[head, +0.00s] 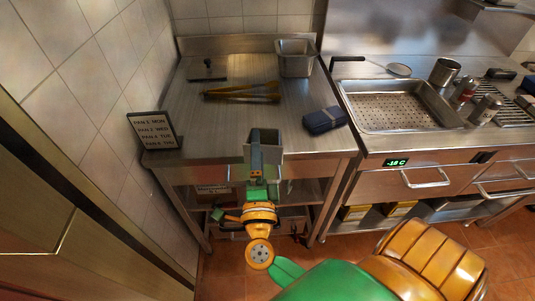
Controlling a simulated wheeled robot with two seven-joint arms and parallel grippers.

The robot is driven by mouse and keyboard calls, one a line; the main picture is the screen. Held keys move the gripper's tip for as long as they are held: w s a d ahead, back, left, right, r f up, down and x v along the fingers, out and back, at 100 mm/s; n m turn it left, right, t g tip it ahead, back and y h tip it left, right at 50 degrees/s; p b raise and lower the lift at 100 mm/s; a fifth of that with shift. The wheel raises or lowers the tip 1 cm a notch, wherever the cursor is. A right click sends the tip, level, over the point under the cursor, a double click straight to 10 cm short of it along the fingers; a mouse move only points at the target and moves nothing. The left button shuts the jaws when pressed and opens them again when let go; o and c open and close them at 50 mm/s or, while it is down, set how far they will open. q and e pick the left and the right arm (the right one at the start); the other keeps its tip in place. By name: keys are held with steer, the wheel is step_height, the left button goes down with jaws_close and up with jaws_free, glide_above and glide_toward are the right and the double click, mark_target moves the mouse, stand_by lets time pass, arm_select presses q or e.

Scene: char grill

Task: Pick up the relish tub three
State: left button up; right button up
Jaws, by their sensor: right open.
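No label reading relish tub three can be made out. A grey open-topped square tub (264,135) is at the front edge of the steel table, just beyond my right gripper. My right gripper (256,160) is open, its fingers pointing away from me in front of this tub and overlapping its lower part. I cannot tell whether they touch it or have its wall between them. A steel pan (297,58) stands at the table's back right corner. My left gripper is not in view.
The steel table (190,110) holds brass-coloured tongs (242,96), a dark blue case (324,120) and a black sign (154,132) listing pans and days. A perforated tray (400,107) is in the right counter. The table's left middle is clear.

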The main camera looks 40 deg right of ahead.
mark_target(264, 156)
step_height(264, 156, down, 6)
steer(key=s+f+m+g+y, duration=0.1)
steer(key=s+g+y, duration=0.1)
steer(key=g, duration=0.1)
steer(key=x, duration=0.2)
steer(key=p+x, duration=0.1)
steer(key=x, duration=0.4)
steer(key=shift+d+r, duration=0.2)
steer(key=shift+r, duration=0.1)
steer(key=shift+a, duration=0.1)
steer(key=shift+c, duration=0.4)
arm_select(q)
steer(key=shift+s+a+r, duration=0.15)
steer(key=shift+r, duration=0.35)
arm_select(e)
steer(key=shift+r, duration=0.1)
steer(key=c, duration=1.5)
